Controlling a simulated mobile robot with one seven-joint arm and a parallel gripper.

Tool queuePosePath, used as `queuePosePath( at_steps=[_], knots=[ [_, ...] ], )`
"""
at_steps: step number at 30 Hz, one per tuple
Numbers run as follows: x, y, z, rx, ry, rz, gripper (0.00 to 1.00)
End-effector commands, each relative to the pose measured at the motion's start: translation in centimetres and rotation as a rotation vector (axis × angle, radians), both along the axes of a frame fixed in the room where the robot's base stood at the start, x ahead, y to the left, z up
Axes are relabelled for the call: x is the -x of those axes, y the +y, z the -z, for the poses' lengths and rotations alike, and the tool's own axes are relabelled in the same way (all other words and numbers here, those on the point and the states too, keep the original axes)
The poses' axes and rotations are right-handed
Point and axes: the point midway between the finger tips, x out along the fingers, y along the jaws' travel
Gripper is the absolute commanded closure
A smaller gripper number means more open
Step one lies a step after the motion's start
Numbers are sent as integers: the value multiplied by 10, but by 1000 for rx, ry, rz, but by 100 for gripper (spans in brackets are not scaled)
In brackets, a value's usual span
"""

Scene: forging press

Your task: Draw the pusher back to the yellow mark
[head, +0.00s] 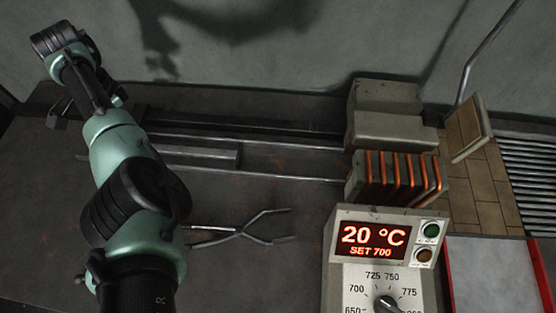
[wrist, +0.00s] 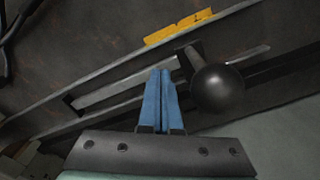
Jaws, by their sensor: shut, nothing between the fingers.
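In the wrist view, my gripper (wrist: 161,74) has its two blue fingers together with nothing between them. A black ball knob (wrist: 217,89) on a short stem is just right of the fingertips, and I see a gap between them. The knob appears to be the pusher's handle, beside a long grey bar in a dark channel. The yellow mark (wrist: 179,26) lies beyond the channel, up from the knob and slightly left. In the head view, a grey bar (head: 205,157), likely the pusher's rod, lies between two rails. My arm hides the knob, mark and fingertips there.
The induction coil (head: 395,178) stands at the rails' right end, behind a control box (head: 380,245) reading 20 °C, set 700. Tongs (head: 240,234) lie on the dark bench in front of the rails. A red-edged tray (head: 490,270) is at right.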

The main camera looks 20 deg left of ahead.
Motion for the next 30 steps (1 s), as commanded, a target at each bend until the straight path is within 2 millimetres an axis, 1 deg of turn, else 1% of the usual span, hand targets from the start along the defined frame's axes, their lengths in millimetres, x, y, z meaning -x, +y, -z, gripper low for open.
queuePosePath(
  at_steps=[1,9,14,17,21,30],
  knots=[
    [-1,-4,-4,0,2,2,100],
    [-4,-18,-3,1,1,1,100],
    [-4,-20,-3,0,0,0,100],
    [-4,-20,-12,-1,0,0,100],
    [-4,-20,-31,0,0,1,100],
    [-4,-20,-67,1,1,0,100]
  ],
)
